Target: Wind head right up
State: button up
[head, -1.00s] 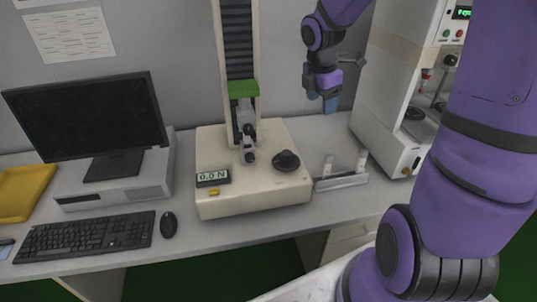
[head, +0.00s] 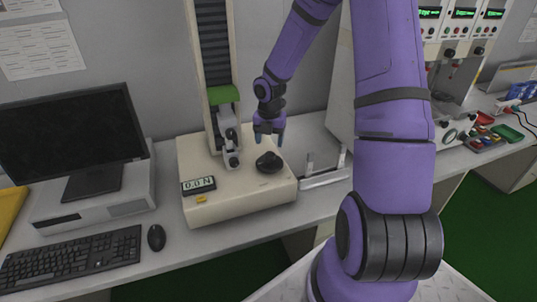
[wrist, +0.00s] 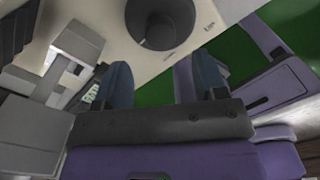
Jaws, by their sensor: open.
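The tester (head: 228,204) has a cream base with a tall column and a green-topped head (head: 222,95) carrying a metal clamp (head: 231,146). A black round knob (head: 268,162) sits on the right of the base's top. A small display on the base (head: 198,185) reads 0.0 N. My gripper (head: 268,138) points down just behind and above the knob, open and empty. In the wrist view the knob (wrist: 163,24) lies beyond and between the open blue fingertips (wrist: 163,82), apart from them. The metal clamp (wrist: 72,60) is close at left there.
A metal bracket (head: 325,178) stands right of the tester. A monitor (head: 70,135), keyboard (head: 70,260) and mouse (head: 156,237) are at left. Another machine with green displays (head: 462,14) and coloured trays (head: 507,132) are at right. The bench in front of the bracket is clear.

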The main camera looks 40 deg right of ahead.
aim_at(270, 154)
jog(key=shift+f, duration=3.15)
jog(key=c, duration=0.9)
